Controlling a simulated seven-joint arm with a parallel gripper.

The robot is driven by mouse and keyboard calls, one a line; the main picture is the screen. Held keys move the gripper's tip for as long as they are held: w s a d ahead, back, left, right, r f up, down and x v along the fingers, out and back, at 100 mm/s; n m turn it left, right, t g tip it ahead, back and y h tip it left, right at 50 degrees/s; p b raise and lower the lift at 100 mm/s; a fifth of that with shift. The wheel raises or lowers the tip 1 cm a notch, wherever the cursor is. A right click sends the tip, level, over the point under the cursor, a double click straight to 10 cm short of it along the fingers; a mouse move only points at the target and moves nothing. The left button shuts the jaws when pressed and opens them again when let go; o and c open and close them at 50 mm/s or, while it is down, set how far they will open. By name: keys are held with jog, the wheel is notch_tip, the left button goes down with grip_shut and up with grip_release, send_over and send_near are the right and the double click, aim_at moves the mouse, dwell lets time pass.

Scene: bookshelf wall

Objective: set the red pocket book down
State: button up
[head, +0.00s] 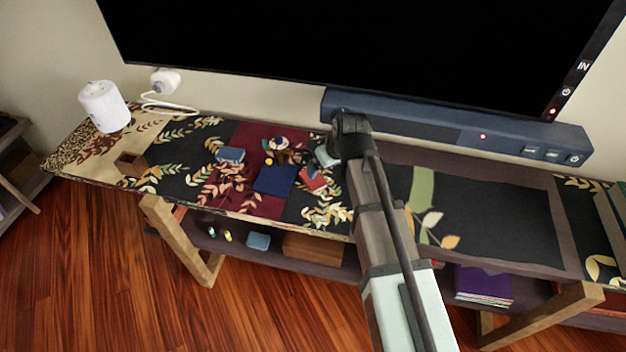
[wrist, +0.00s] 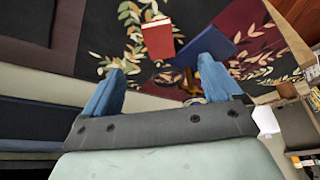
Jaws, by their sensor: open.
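The red pocket book (head: 313,180) lies on the patterned runner of the long table, right of a flat dark blue book (head: 275,180). In the wrist view the red book (wrist: 158,40) shows just beyond my fingertips, apart from them as far as I can tell, with the dark blue book (wrist: 207,44) beside it. My gripper (head: 325,158) is above the table behind the red book. In the wrist view my gripper (wrist: 161,68) has its two blue fingers spread wide, with nothing held between them. My arm hides part of the table right of the book.
A blue-grey box (head: 230,154), a yellow ball (head: 268,161) and a small figurine (head: 277,143) stand left of the red book. A brown box (head: 130,164) and white cylinder (head: 104,106) are farther left. A soundbar (head: 430,125) runs behind. The table's right part is largely clear.

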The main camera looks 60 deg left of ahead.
send_over(316, 182)
jog(key=d, duration=0.3)
notch_tip(316, 182, down, 8)
jog(key=shift+s+a+r, duration=0.1)
jog(key=shift+s, duration=0.05)
jog(key=shift+x, duration=2.7)
jog(key=shift+a+r, duration=0.1)
jog(key=shift+c, duration=0.2)
jog(key=c, duration=1.2)
jog(key=shift+r, duration=0.15)
